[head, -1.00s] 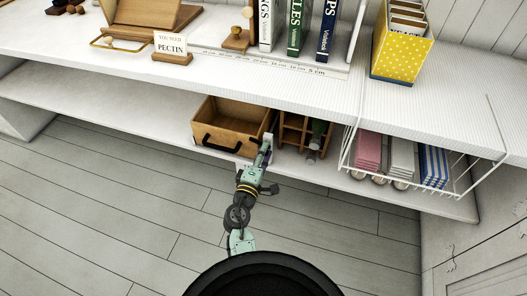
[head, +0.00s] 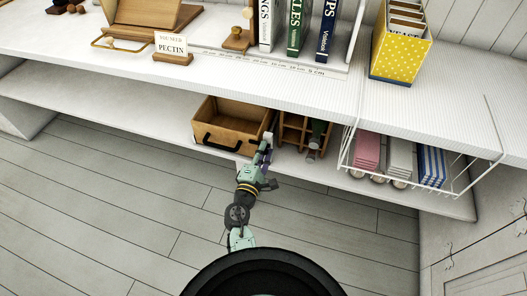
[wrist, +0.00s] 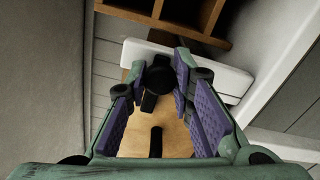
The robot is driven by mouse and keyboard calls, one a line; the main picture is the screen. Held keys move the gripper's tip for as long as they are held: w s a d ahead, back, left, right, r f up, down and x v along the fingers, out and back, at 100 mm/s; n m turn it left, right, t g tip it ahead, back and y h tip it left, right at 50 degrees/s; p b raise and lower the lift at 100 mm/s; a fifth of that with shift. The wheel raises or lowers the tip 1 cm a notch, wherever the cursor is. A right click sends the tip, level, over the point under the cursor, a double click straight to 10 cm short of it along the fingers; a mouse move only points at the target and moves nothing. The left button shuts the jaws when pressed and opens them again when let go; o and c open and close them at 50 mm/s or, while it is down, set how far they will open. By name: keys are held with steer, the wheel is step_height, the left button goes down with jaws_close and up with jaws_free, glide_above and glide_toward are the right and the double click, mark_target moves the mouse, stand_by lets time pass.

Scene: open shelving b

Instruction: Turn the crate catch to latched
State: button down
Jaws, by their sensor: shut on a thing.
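The wooden crate (head: 207,113) sits on the lower shelf, with a dark curved handle on its front. My gripper (head: 267,146) is at the crate's right front corner. In the wrist view, my gripper (wrist: 168,82) has its purple-padded fingers closed in on a black rounded piece (wrist: 159,74), which looks like the catch. A short black tab (wrist: 148,103) is below it, and a black bar (wrist: 156,142) lies nearer on the tan wood. The fingers hide part of the catch, and I cannot tell which setting it points to.
A divided wooden rack (head: 292,136) with bottles stands just right of the gripper. A white wire basket (head: 462,188) holding books or boxes is farther right. The upper shelf (head: 120,63) overhangs the crate. The floor in front is clear.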

steer(key=c, duration=1.4)
jaws_free()
